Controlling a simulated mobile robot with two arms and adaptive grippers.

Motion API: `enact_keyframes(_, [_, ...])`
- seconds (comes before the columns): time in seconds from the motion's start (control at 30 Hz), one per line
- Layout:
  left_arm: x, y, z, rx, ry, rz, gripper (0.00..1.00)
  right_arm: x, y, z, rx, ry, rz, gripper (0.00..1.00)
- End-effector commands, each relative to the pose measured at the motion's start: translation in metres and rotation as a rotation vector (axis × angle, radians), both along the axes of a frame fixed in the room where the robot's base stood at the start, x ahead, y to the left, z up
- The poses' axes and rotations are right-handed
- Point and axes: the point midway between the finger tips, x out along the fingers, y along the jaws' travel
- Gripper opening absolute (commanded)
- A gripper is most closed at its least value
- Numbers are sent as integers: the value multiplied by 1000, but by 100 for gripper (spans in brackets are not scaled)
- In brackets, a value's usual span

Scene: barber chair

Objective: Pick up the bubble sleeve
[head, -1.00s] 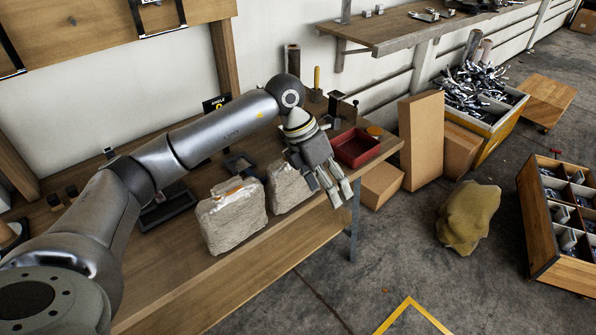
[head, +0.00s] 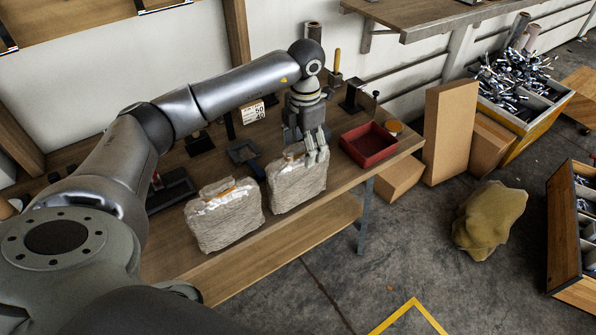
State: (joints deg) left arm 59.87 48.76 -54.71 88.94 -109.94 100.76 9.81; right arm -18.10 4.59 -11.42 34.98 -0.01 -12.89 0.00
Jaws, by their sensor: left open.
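Two pale, wrinkled wrapped packages stand on the wooden bench in the head view. Either could be the bubble sleeve; I cannot tell which. The right package (head: 297,187) and the left package (head: 224,217) stand side by side with a narrow gap, each with brownish material at its top. My left gripper (head: 317,157) points down, open, at the top right of the right package. Its fingers overlap that package's upper edge in the picture; I cannot tell whether they touch. They partly hide its top. My right gripper is not in view.
A red tray (head: 369,147) stands just right of my left gripper on the bench (head: 345,178). Dark holders stand behind the packages. Cardboard boxes (head: 449,130) and an olive sack (head: 488,220) are on the floor to the right.

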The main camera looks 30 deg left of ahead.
Motion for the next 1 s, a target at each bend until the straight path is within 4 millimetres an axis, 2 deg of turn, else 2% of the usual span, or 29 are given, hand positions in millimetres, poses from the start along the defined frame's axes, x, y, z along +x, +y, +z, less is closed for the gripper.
enact_keyframes(0.17, [-1,1,-16,0,4,-1,71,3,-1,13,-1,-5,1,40])
enact_keyframes(0.27, [0,2,-31,-1,5,-1,71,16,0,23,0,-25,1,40])
enact_keyframes(0.4, [0,2,-49,-1,3,0,71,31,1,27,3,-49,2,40])
enact_keyframes(0.67, [1,2,-54,-1,-1,-2,71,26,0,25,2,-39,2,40])
enact_keyframes(0.77, [1,2,-54,-1,-1,-1,61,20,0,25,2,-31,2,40])
enact_keyframes(1.0, [1,2,-54,-1,-1,-1,30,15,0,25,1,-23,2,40])
